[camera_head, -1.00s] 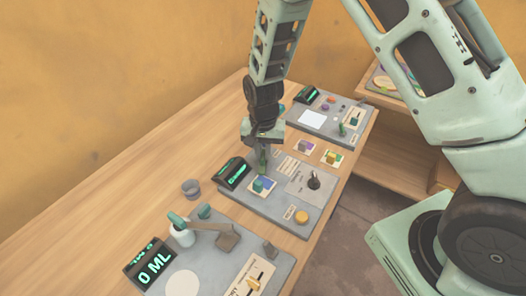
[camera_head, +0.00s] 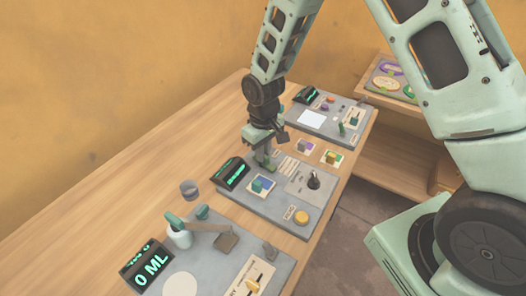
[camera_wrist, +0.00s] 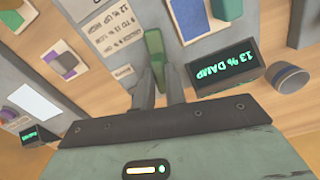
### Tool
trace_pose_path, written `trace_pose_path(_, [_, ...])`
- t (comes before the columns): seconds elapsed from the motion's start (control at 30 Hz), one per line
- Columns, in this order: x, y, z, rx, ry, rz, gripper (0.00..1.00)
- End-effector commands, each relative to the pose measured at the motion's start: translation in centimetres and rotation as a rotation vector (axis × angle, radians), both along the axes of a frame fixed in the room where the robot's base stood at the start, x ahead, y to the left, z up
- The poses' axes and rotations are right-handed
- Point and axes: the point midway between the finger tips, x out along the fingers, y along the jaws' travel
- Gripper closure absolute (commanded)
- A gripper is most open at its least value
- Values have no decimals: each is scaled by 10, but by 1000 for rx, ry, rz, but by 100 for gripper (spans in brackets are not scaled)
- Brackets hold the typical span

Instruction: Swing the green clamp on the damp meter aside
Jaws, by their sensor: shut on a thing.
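The damp meter is the grey middle panel (camera_head: 277,209) on the bench. Its dark display (camera_head: 233,173) reads 13 % DAMP in the wrist view (camera_wrist: 225,68). The green clamp (camera_wrist: 154,48) is an upright-looking green bar between my fingers. My gripper (camera_wrist: 158,78) is shut on it; in the head view my gripper (camera_head: 266,158) is at the panel's back edge, beside the display and mostly hiding the clamp. A small teal and green block (camera_head: 258,185) sits on a blue and white pad, apart from the clamp; it also shows in the wrist view (camera_wrist: 193,18).
The panel also has a black knob (camera_head: 314,180) and a yellow button (camera_head: 302,217). A grey cup (camera_head: 189,189) stands left of it. A panel reading 0 ML (camera_head: 150,268) is nearer, and another panel (camera_head: 330,123) lies farther back. Two sample cards lie between the panels.

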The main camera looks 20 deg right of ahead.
Motion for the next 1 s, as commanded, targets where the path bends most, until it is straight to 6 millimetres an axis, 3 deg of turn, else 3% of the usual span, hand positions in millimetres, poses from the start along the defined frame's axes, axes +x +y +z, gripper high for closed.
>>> trace_pose_path(0.5, [2,-1,1,0,-2,441,100])
trace_pose_path(1.0, [3,-2,1,1,-3,620,100])
